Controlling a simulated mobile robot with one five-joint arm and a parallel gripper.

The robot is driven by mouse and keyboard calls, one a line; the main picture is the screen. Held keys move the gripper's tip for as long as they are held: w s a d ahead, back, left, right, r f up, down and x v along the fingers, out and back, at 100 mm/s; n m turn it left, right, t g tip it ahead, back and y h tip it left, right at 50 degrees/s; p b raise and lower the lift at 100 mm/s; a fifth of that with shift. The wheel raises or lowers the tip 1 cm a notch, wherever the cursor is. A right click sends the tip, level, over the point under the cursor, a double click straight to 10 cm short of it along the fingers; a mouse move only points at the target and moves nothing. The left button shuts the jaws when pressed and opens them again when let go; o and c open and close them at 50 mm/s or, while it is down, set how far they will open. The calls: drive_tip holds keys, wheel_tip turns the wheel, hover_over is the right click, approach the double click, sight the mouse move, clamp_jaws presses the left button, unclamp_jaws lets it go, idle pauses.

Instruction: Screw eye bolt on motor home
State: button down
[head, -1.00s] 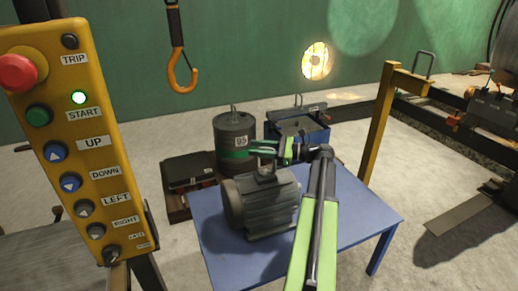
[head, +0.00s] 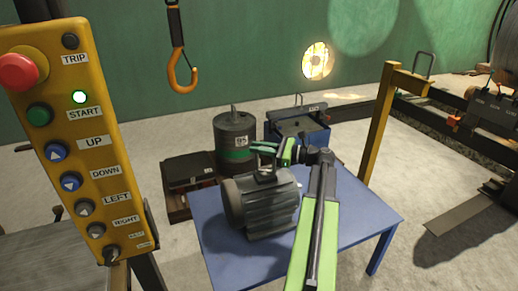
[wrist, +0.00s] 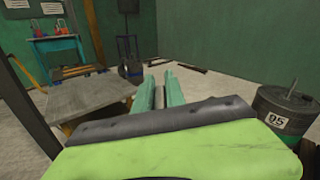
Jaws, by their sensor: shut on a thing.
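The grey ribbed motor home (head: 268,212) lies on its side on the blue table in the head view. My gripper (head: 262,148) is just above its top, coming in from the right. The fingers are shut on a small dark piece, which I take to be the eye bolt (head: 264,166), between them and the motor's top. It is too small to tell whether its thread sits in the motor. In the wrist view, the green fingers (wrist: 157,92) show beyond my wrist, and the bolt is hidden.
The blue table (head: 345,210) has clear room right of the motor. A drum marked with a number (head: 234,150) and a blue box (head: 312,136) stand behind it. An orange hook (head: 184,75) hangs upper left. A yellow post (head: 378,120) and a button panel (head: 75,145) flank the table.

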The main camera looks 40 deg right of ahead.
drive_tip(key=m+h, duration=0.1)
drive_tip(key=m+t+h, duration=0.1)
drive_tip(key=h, duration=0.1)
drive_tip(key=m+t+h, duration=0.1)
drive_tip(key=h, duration=0.1)
drive_tip(key=shift+w+d+m, duration=0.1)
drive_tip(key=shift+d+m, duration=0.25)
drive_tip(key=shift+m, duration=0.05)
drive_tip(key=shift+w+d+r+m+h, duration=0.1)
drive_tip(key=shift+d+m+h, duration=0.15)
drive_tip(key=shift+m+h, duration=0.6)
drive_tip(key=shift+d+m+h, duration=0.2)
drive_tip(key=shift+m+h, duration=0.15)
drive_tip(key=shift+h, duration=1)
drive_tip(key=shift+d, duration=0.1)
drive_tip(key=c, duration=1.5)
unclamp_jaws()
drive_tip(key=shift+c, duration=0.2)
drive_tip(key=shift+o, duration=0.4)
